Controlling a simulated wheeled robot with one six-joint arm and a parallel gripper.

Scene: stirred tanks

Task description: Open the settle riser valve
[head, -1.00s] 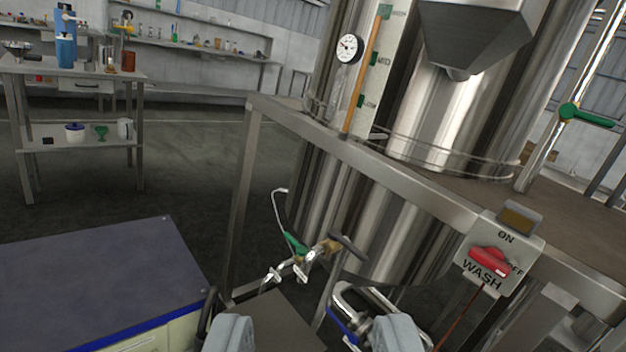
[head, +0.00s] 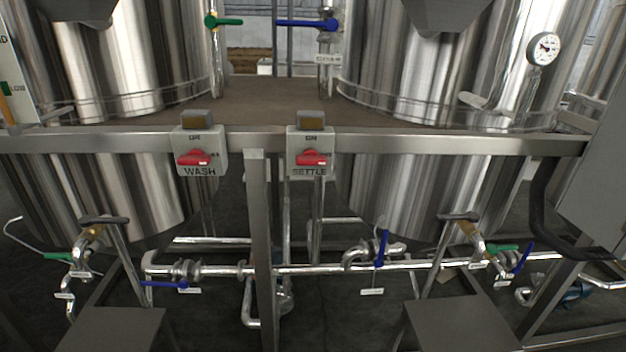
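A valve with a long blue handle (head: 300,22) sits on a vertical riser pipe (head: 326,78) at the top middle, beside the right tank (head: 440,75). Its handle lies level and points left, across the pipe. A small label (head: 328,59) hangs under it; its text is too small to read surely. A similar valve with a green handle (head: 225,21) sits on the left riser by the left tank (head: 150,60), its handle level and pointing right. My gripper is not in the head view now.
A steel platform rail (head: 400,143) crosses in front of both tanks. It carries a WASH switch box (head: 200,150) and a SETTLE switch box (head: 311,150), both with red knobs. Lower pipes carry more blue-handled valves (head: 381,248). Two step stools (head: 460,322) stand in front.

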